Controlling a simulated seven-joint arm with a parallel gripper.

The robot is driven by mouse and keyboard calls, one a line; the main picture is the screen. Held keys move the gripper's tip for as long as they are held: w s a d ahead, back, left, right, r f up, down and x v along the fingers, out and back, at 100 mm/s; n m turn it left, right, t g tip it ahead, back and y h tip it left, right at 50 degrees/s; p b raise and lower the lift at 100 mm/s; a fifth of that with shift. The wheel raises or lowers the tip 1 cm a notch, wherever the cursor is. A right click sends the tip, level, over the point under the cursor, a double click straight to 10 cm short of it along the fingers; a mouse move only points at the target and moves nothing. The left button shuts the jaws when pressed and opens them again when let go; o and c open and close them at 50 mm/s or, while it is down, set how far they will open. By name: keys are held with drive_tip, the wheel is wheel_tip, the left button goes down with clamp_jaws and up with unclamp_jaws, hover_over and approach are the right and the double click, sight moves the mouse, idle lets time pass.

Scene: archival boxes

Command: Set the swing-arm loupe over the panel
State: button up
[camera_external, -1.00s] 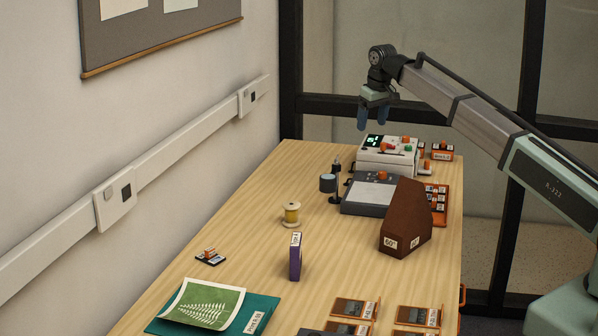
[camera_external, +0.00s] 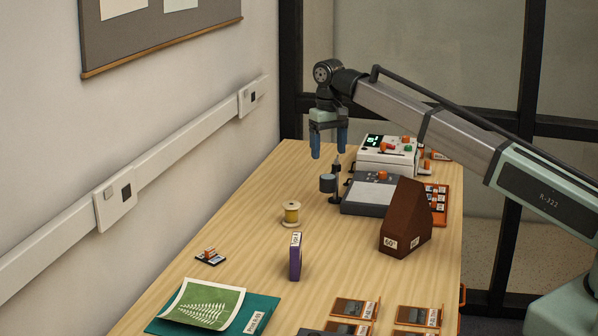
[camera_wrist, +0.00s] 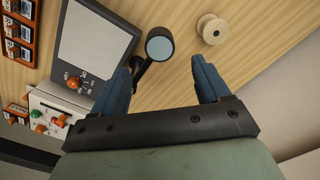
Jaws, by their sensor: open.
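The swing-arm loupe (camera_external: 328,183) is a dark round head on a short arm from an upright post, standing at the left edge of the light panel. In the wrist view the loupe (camera_wrist: 160,45) shows a pale lens, off to the left side of the panel in the external view. The panel (camera_external: 370,193) is a grey box with a pale top and an orange knob; it also shows in the wrist view (camera_wrist: 92,42). My gripper (camera_external: 328,152) is open and empty, fingers down, above the loupe post. In the wrist view the fingers (camera_wrist: 165,85) straddle the view below the loupe arm.
A white control box (camera_external: 386,158) with knobs stands behind the panel. A brown angled block (camera_external: 406,220) stands in front of it. The wood to the loupe's left is clear.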

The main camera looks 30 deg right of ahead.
sight(329, 177)
wheel_tip(329, 177, down, 9)
drive_tip(key=shift+f, duration=0.2)
idle(0.4)
clamp_jaws()
idle(0.6)
